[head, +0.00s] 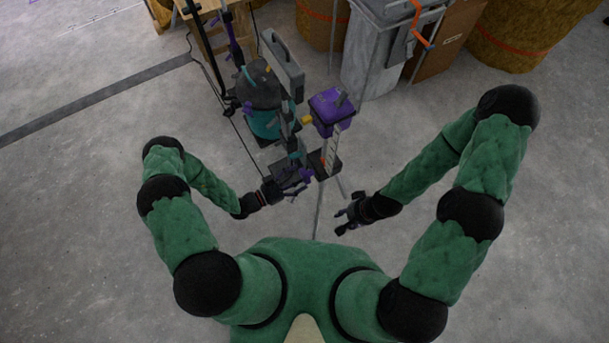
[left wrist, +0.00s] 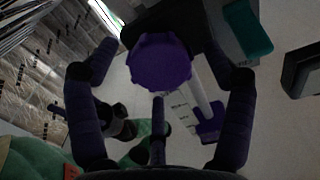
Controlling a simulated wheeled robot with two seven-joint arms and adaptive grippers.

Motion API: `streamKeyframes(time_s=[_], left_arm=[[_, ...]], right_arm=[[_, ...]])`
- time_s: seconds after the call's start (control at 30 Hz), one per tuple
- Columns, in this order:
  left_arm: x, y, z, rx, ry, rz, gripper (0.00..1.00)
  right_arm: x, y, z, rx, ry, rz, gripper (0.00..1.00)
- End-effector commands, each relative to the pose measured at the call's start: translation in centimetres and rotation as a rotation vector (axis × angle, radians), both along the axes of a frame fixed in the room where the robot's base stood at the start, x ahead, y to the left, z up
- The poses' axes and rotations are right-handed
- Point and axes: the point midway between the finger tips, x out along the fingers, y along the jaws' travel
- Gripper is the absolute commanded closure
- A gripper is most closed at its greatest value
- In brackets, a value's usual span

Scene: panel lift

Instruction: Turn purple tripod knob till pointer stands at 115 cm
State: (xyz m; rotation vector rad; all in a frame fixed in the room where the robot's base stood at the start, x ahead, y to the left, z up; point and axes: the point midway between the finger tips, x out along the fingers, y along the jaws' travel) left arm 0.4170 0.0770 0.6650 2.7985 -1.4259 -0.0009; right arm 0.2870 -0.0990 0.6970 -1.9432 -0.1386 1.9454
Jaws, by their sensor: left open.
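The purple knob (left wrist: 158,62) is lobed and faces the left wrist camera, between the spread fingers of my left gripper (left wrist: 168,70). I see a gap on each side of it. In the head view the knob (head: 307,175) sits low on the tripod, just beyond my open left gripper (head: 297,187). A pale scale (head: 331,148) with marks stands above it; it also shows in the left wrist view (left wrist: 181,108). The figures and the pointer are too small to read. My right gripper (head: 342,221) is near the tripod's right leg, empty, its fingers apart.
A purple box (head: 332,105) tops the tripod. A teal and black canister (head: 264,100) and a grey case (head: 283,62) stand to its left. A grey bin (head: 375,45) and straw bales (head: 525,35) are behind. A dark cable runs along the left. The floor at right is clear.

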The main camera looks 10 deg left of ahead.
Motion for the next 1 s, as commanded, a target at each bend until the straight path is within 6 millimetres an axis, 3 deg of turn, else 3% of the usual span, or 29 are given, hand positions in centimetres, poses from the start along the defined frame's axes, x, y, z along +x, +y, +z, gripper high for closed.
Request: streamKeyframes(time_s=[0.2, 0.57, 0.77, 0.8, 1.0], left_arm=[[1.2, -1.6, 0.0, 0.0, -0.001, -0.001, 0.18], [1.4, -1.9, 0.0, 0.001, -0.001, 0.001, 0.18], [1.4, -1.9, 0.0, 0.001, -0.001, 0.0, 0.72], [1.4, -1.9, 0.0, 0.001, -0.001, 0.0, 0.75], [1.4, -1.9, 0.0, 0.005, -0.006, 0.0, 0.75]], right_arm=[[0.0, 0.0, -0.2, 0.0, 0.0, 0.0, 0.6], [0.0, 0.0, -0.2, 0.0, 0.0, 0.0, 0.6], [0.0, 0.0, -0.2, 0.0, 0.0, 0.0, 0.6], [0.0, 0.0, -0.2, 0.0, 0.0, 0.0, 0.6], [0.0, 0.0, -0.2, 0.0, 0.0, 0.0, 0.6]])
